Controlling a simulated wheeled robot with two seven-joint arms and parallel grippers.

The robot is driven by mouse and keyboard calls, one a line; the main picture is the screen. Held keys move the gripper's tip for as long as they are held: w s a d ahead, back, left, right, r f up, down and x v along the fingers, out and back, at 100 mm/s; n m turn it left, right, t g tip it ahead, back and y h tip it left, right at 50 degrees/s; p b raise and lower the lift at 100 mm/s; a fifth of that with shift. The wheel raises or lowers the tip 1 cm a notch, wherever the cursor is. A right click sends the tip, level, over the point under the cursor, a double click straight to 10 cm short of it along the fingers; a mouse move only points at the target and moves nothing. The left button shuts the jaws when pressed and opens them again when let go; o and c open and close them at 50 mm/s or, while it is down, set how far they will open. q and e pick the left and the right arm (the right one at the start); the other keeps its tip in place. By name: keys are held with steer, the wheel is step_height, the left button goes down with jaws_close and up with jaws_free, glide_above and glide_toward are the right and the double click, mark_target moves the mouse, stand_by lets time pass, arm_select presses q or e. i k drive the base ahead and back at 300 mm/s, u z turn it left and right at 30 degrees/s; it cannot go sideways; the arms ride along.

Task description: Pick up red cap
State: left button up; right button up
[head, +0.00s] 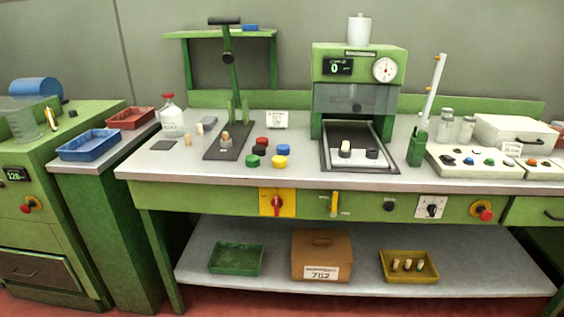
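A red cap (262,141) sits on the grey worktop (300,175), in a small cluster right of the dark press stand. Around it are a black cap (259,150), a blue cap (279,149), a green cap (252,161) and a yellow cap (280,162). The black cap is just in front of the red one and may cover part of its lower edge. Neither of my grippers is in the head view.
A green press stand (233,90) holds a cork at left. A red-topped bottle (171,118) and loose corks (188,139) stand further left. A green testing machine (358,70) rises at right. Worktop in front of the caps is clear.

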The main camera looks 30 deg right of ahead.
mark_target(263, 141)
steer(key=z, duration=0.8)
steer(key=i, duration=0.7)
steer(key=u, duration=0.65)
